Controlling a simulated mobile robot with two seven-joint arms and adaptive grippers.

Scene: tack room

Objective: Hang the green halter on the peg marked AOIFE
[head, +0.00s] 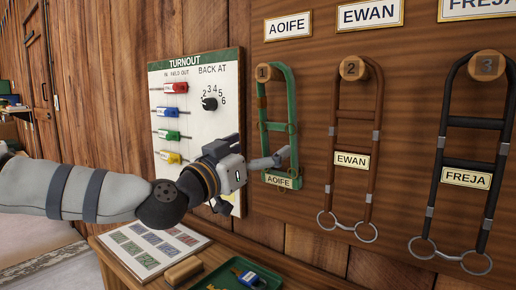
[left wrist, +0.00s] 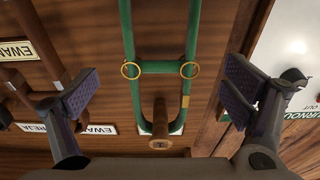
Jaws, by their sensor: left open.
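The green halter (head: 293,110) hangs on peg 1 (head: 268,73), under the AOIFE sign (head: 288,25). Its lower strap carries an AOIFE tag (head: 278,180). In the left wrist view, which is upside down, the halter (left wrist: 126,40) loops round the wooden peg (left wrist: 160,124), and two brass rings show on its cross strap. My left gripper (head: 282,158) is open in front of the halter's lower part. In the left wrist view its fingers (left wrist: 160,95) stand wide apart on either side of the halter, with no grip on it. My right gripper is out of view.
Brown EWAN (head: 333,140) and black FREJA (head: 448,120) halters hang on pegs 2 and 3 to the right. A white TURNOUT board (head: 195,75) is on the wall at left. Below, a wooden table holds a card (head: 150,250), a brush block (head: 184,270) and a green tray (head: 215,279).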

